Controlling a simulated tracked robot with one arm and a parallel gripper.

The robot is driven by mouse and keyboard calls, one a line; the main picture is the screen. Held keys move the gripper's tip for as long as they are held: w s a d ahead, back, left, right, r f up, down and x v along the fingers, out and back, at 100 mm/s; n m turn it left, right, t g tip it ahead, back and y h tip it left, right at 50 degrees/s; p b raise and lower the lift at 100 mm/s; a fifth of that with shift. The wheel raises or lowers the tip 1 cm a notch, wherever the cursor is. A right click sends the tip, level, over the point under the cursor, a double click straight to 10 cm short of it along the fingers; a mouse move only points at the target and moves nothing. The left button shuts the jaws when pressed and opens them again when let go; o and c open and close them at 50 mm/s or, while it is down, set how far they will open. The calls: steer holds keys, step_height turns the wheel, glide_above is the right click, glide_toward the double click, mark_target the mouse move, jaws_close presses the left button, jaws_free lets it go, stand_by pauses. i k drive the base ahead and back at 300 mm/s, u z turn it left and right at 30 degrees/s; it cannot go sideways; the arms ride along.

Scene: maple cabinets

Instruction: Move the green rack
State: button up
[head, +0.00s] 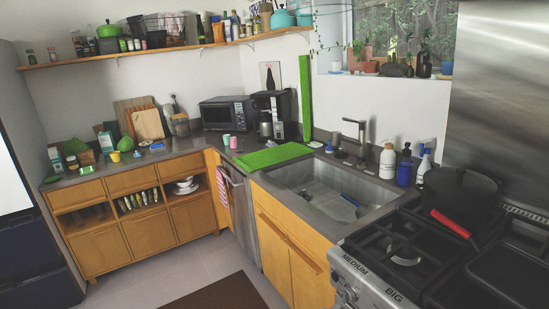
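A flat bright green rack or mat (272,156) lies on the dark counter just left of the sink, in front of the coffee maker. A tall narrow green piece (305,92) stands upright against the wall behind the counter's corner, at the left of the window. I cannot tell from this view whether the flat piece or the upright piece is the green rack. Nothing lies on the flat green piece. My gripper is not in view.
The sink (325,185) with a black faucet (351,140) is right of the flat green piece. The stove (400,256) with a dark pot (459,192) fills the right front. Cabinets (112,236) line the left wall. Open floor (190,270) lies between, with a brown mat (222,293).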

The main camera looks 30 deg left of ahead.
mark_target(261, 157)
steer(key=u, duration=0.55)
steer(key=i, duration=1.05)
steer(key=u, duration=1)
steer(key=i, duration=1.25)
steer(key=u, duration=0.3)
steer(key=i, duration=1.25)
steer(key=z, duration=0.6)
steer(key=i, duration=1.15)
steer(key=z, duration=1.2)
steer(key=i, duration=0.8)
steer(key=z, duration=0.4)
steer(key=k, duration=0.85)
